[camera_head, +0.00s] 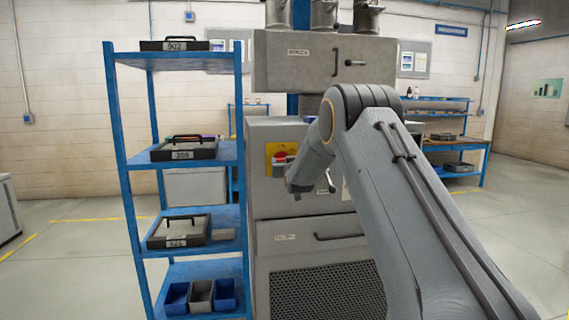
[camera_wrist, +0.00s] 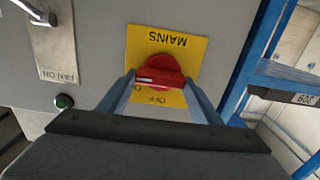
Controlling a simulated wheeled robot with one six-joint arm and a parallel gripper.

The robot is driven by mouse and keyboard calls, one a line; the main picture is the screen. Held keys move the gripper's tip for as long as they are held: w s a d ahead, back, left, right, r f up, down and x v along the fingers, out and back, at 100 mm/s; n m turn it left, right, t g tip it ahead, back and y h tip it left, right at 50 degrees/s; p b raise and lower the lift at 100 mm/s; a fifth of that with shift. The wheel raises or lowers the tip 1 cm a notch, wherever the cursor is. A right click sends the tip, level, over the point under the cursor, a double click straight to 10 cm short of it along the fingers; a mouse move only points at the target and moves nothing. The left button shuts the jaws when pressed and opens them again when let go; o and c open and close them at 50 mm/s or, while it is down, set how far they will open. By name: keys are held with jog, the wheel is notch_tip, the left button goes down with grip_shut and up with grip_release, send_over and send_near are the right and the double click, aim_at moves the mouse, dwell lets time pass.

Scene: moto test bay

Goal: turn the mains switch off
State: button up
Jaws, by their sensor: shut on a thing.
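The mains switch is a round red knob (camera_wrist: 158,68) on a yellow plate (camera_wrist: 187,44) marked MAINS and OFF, upside down in the wrist view. Its raised grip bar lies crosswise between my fingers. The knob also shows in the head view (camera_head: 280,156), on the front of the grey cabinet (camera_head: 270,130). My gripper (camera_wrist: 160,83) is shut on the knob, one finger at each side. In the head view my gripper (camera_head: 291,180) is partly hidden by my own arm.
A blue shelf rack (camera_head: 118,120) with labelled cases stands close left of the cabinet. In the wrist view a FAN ON plate (camera_wrist: 55,45) with a lever and a green button (camera_wrist: 64,101) sit left of the switch. A drawer (camera_head: 310,235) lies below.

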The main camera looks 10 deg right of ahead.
jog(key=shift+a+f+n+b, duration=0.1)
jog(key=shift+a+n+b, duration=0.05)
jog(key=shift+n+b, duration=3.95)
jog(key=shift+a+n+b, duration=0.15)
jog(key=shift+n+b, duration=3.3)
jog(key=shift+n, duration=1.25)
jog(key=o, duration=1.1)
jog(key=shift+c, duration=0.2)
